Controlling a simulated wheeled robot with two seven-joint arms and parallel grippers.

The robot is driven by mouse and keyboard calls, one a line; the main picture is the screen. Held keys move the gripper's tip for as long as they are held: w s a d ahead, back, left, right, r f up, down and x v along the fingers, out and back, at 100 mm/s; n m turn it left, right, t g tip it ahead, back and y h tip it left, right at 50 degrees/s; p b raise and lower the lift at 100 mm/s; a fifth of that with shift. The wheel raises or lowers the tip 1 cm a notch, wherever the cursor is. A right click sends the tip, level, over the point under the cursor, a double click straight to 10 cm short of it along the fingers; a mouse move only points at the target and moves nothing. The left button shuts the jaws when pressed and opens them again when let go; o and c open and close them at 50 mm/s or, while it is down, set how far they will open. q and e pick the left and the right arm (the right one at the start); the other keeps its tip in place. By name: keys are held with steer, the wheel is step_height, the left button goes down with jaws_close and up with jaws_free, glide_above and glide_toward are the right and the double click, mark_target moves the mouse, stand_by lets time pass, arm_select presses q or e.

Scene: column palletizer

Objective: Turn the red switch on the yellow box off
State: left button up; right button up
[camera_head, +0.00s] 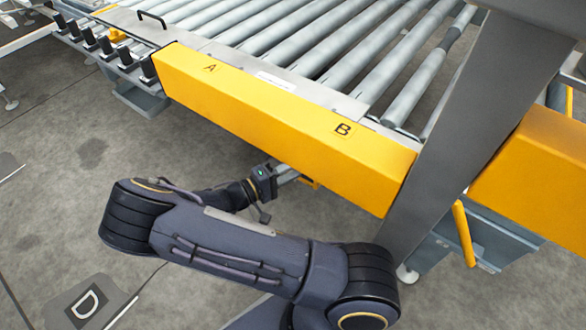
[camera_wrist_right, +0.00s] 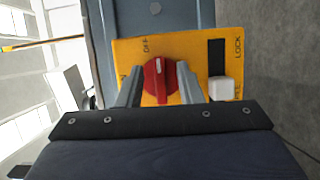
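The yellow box (camera_wrist_right: 192,48) fills the middle of the right wrist view, with a round red switch (camera_wrist_right: 158,85) on its face. The switch's white mark points up in that view, towards the side where OFF is printed; a partly covered label is at its left. My right gripper (camera_wrist_right: 159,76) is open, its two grey fingers on either side of the switch; I cannot tell whether they touch it. In the head view my right gripper (camera_head: 288,175) reaches under the long yellow beam, which hides the switch. My left gripper is not in view.
A white block (camera_wrist_right: 222,90) and a dark slot (camera_wrist_right: 216,58) lie right of the switch, by the LOCK lettering. The yellow beam (camera_head: 270,120) fronts the roller conveyor (camera_head: 335,50). A grey post (camera_head: 450,150) stands right of my arm.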

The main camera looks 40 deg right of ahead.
steer(key=a+p, duration=0.1)
steer(key=a, duration=0.6)
steer(key=shift+w+a, duration=0.15)
steer(key=shift+w, duration=0.25)
